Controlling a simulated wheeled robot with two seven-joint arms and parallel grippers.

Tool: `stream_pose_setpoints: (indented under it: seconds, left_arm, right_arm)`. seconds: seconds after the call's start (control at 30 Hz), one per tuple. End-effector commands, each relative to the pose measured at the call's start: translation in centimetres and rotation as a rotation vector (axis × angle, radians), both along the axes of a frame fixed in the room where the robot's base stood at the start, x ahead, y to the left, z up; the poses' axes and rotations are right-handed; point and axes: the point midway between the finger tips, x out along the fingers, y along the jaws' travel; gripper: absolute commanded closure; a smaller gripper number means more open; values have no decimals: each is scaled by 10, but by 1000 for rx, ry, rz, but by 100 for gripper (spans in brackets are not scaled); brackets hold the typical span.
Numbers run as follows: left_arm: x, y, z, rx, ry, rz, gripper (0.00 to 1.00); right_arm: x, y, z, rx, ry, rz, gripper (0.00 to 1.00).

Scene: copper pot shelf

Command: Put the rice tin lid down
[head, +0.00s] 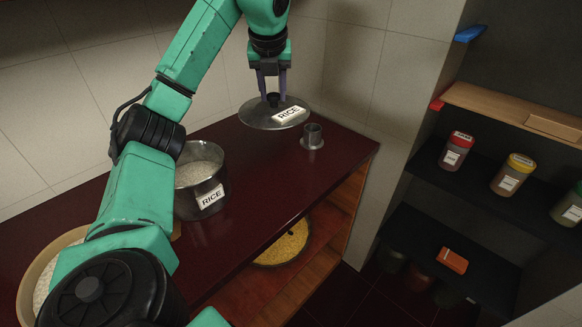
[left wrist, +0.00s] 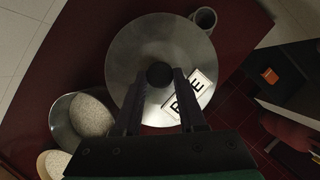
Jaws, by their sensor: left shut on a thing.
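The rice tin lid (head: 262,117) is a round grey metal disc with a dark knob and a white RICE label. It is at the far right part of the dark red counter; I cannot tell whether it touches the top. My left gripper (head: 272,98) points down and is shut on the lid's knob. In the left wrist view the lid (left wrist: 135,62) fills the middle, with the gripper's fingers (left wrist: 160,80) at its knob. The open rice tin (head: 200,168), labelled RICE and full of white grains, stands nearer on the counter. My right gripper is not in view.
A small grey metal cup (head: 312,138) stands just right of the lid. A bowl of white grains (head: 38,275) is at the near left. Below the counter (head: 262,215) is a bowl of yellow grains (head: 285,246). Dark shelves with jars (head: 457,152) are at right.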

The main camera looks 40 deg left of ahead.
Motion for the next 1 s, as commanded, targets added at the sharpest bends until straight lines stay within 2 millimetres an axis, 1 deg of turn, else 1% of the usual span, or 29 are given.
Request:
stream_pose_setpoints:
  seconds: [0.03, 0.13, 0.2, 0.3, 0.47, 0.6, 0.7, 0.9, 1.0]
  left_arm:
    - [-1, 1, -26, 3, 9, 2, 100]
    - [-1, 1, -58, 4, 9, 0, 100]
    - [-2, 1, -81, 3, 9, 0, 100]
    - [-1, 1, -108, 3, 7, 0, 100]
    - [-1, 1, -133, 2, 5, -1, 100]
    - [-1, 1, -160, 2, 5, -1, 100]
    - [0, 0, -169, 0, 1, -2, 100]
    - [0, 0, -168, 0, 0, -2, 100]
    - [0, 0, -172, 0, 1, -2, 100]
  right_arm:
    - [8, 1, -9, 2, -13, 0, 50]
    - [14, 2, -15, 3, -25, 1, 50]
    - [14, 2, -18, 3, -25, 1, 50]
    - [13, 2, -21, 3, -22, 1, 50]
    - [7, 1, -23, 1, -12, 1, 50]
    - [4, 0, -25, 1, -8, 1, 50]
    - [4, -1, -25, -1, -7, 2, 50]
    - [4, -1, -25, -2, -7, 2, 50]
    - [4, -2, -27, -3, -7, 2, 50]
